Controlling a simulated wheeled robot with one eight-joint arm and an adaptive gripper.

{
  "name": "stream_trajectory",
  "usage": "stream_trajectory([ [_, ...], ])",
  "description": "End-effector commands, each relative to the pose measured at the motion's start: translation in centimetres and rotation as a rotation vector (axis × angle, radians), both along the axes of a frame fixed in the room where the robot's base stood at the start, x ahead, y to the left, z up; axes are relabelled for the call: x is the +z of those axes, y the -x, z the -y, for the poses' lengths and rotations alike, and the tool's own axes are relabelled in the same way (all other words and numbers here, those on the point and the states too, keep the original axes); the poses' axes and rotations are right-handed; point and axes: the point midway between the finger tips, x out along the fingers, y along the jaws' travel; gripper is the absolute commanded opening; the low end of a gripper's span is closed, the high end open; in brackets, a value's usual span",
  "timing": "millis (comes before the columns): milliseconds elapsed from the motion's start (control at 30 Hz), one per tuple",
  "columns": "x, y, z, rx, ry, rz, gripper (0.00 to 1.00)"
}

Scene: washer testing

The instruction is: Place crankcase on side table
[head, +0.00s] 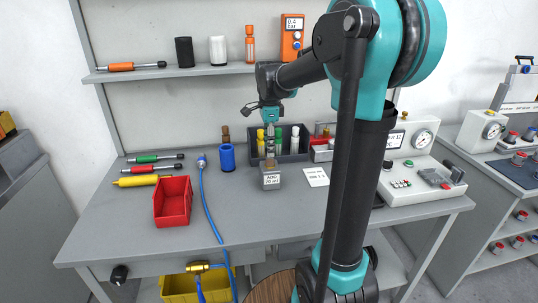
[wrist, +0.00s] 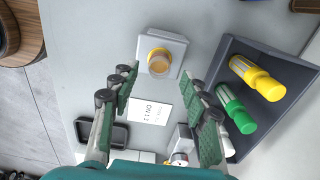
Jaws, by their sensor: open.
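I cannot pick out a part that is clearly the crankcase. A round wooden top (head: 262,291), possibly the side table, shows at the bottom of the head view, partly hidden by my arm. Round wood (wrist: 20,25) also shows at the wrist view's top left. My gripper (wrist: 162,84) is open and empty above the bench, its fingers apart. Just beyond the fingertips in the wrist view is a grey block (wrist: 178,44) with a round amber-brown vessel (wrist: 160,62). In the head view this block (head: 271,182) is labelled "ADD 20 ml" and stands below my gripper (head: 270,150).
A dark bin (wrist: 237,60) with yellow and green bottles stands close to the right finger. The grey bench (head: 130,220) also holds a red bin (head: 173,203), a blue cylinder (head: 228,157), a paper card (head: 316,177) and a gauge unit (head: 420,170). A shelf (head: 180,72) runs above.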

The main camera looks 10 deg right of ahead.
Motion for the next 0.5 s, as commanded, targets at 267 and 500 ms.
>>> stream_trajectory([
  [267, 5.4, 0.0, 0.0, 0.0, 0.0, 0.0, 0.46],
  [500, 7.5, 0.0, 0.0, 0.0, 0.0, 0.0, 0.46],
])
